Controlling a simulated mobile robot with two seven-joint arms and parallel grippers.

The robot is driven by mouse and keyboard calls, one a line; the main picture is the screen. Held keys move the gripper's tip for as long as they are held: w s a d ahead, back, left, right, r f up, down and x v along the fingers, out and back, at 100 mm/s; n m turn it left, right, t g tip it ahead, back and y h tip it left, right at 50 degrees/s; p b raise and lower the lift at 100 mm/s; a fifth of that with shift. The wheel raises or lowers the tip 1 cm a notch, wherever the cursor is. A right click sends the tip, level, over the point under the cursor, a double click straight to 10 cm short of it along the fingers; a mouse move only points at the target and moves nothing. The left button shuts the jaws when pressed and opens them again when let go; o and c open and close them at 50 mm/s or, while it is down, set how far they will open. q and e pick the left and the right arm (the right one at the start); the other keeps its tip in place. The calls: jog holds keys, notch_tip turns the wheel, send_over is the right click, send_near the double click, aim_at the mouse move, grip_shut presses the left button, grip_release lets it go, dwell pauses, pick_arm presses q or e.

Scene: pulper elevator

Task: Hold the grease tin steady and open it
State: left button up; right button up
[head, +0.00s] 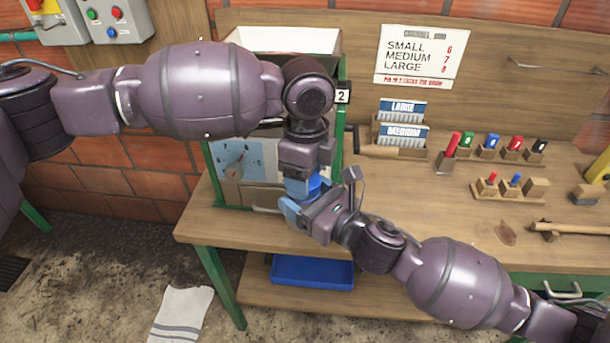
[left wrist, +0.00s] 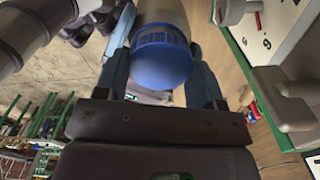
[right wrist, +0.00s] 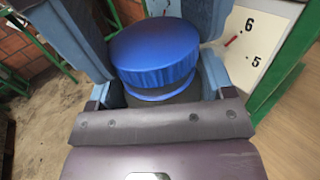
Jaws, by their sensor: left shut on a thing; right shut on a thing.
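The grease tin is a small grey tin (right wrist: 185,93) with a blue lid (right wrist: 155,52) that has a ribbed edge. My left gripper (head: 306,182) comes down from above, in front of the cabinet. Its two fingers are shut on either side of the blue lid (left wrist: 162,68), as the left wrist view shows. My right gripper (head: 300,212) reaches in from the lower right and is shut on the tin. The two grippers meet at the tin, so the head view mostly hides it. I cannot tell whether the lid has come loose from the body.
A green-framed cabinet with a dial panel (head: 240,160) stands close behind the grippers. The wooden bench (head: 420,205) carries label boxes (head: 400,135), small coloured pieces in wooden blocks (head: 490,145) and a hammer (head: 565,230). A blue tray (head: 312,271) lies on the lower shelf.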

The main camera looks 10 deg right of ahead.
pick_arm(q)
jog(key=shift+r, duration=0.6)
jog(key=shift+r, duration=1.95)
jog(key=shift+d, duration=0.1)
